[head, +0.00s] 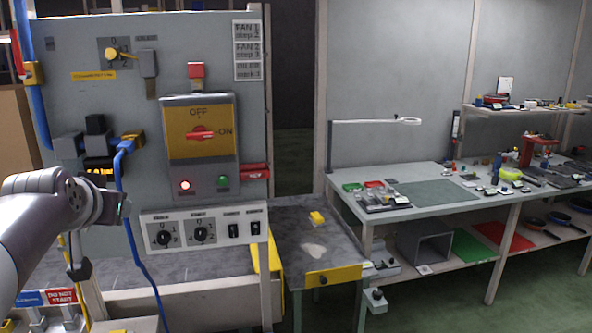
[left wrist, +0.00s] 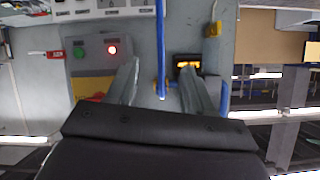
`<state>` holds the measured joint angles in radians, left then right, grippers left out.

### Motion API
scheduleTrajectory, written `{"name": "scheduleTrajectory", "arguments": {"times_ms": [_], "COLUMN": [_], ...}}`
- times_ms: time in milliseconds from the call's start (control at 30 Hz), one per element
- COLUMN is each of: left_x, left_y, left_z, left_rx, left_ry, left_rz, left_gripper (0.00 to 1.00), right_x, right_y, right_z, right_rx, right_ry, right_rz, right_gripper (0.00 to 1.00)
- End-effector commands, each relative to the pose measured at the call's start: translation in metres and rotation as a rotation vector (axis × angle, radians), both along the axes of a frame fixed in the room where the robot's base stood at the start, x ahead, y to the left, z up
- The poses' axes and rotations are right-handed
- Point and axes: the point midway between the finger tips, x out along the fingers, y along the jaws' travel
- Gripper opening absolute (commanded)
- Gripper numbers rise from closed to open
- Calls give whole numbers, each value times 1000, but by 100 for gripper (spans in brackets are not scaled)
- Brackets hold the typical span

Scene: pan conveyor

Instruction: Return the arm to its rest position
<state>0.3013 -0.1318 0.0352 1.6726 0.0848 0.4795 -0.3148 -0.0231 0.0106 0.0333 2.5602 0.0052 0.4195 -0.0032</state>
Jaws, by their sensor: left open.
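My left arm (head: 45,220) comes in from the left in the head view. Its gripper (head: 115,207) is in front of the lower left part of a grey control panel (head: 75,25), and its fingers are hard to make out there. In the left wrist view the two fingers of my left gripper (left wrist: 160,70) stand apart with nothing held between them. A blue cable (left wrist: 161,40) passes behind the gap; I cannot tell how close. My right gripper is in neither view.
The panel carries a red rotary switch (head: 201,133), a lit red lamp (head: 185,185), a green button (head: 223,181) and a knob box (head: 162,237). A blue cable (head: 133,235) hangs near my gripper.

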Motion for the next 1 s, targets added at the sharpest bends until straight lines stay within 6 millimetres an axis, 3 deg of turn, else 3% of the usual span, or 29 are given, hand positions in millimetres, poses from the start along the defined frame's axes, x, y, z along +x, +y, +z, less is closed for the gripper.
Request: {"name": "scheduleTrajectory", "arguments": {"times_ms": [100,200,300,400,500,567,1000], "left_x": [-11,-47,-99,-151,-188,-199,-198], "left_y": [-23,-54,-83,-105,-118,-125,-131], "left_z": [-96,-187,-257,-301,-322,-327,-325], "left_rx": [-131,-231,-282,-285,-268,-256,-245], "left_ry": [197,412,619,789,903,941,948], "left_rz": [14,29,33,14,-21,-44,-67], "left_gripper": [52,52,52,52,52,52,52], "right_x": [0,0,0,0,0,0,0], "right_y": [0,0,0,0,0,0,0], "right_z": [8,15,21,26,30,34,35], "right_rx": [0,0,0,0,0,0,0], "right_ry": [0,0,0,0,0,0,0], "right_rz": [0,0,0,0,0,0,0], "right_gripper": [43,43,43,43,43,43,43]}}
